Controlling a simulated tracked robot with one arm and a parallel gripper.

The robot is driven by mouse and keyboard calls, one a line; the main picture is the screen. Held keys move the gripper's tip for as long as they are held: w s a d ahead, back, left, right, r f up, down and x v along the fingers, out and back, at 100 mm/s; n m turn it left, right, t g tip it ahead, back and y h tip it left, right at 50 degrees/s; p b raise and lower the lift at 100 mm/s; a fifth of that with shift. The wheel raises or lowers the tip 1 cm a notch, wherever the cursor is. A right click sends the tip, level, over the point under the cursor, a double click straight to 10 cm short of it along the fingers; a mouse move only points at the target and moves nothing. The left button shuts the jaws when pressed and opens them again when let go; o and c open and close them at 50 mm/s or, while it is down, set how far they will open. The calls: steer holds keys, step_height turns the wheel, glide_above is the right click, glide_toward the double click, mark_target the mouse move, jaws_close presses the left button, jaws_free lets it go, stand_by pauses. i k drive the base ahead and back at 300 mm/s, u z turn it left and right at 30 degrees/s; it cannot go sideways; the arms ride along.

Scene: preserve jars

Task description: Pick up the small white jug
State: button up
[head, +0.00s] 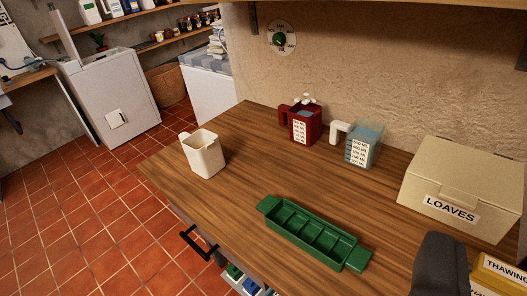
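The small white jug (205,157) stands upright on the wooden counter, near its left end and front edge. It is squarish with an open top, and a small lip shows at its upper left. Nothing touches it. A dark grey rounded part of my gripper (440,266) shows at the bottom right, far to the right of the jug. Only this one part is in view, so its opening is hidden.
A red measuring jug (304,126) and a clear bluish one (364,146) with a white handle stand at the back. A green divided tray (312,236) lies in front. A LOAVES box (460,187) is at right. Counter around the white jug is clear.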

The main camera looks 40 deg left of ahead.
mark_target(203, 149)
steer(key=z, duration=0.15)
steer(key=i, duration=0.1)
steer(key=z, duration=2.15)
steer(key=k, duration=2.05)
steer(key=u, duration=2)
steer(key=i, duration=1)
steer(key=u, duration=0.05)
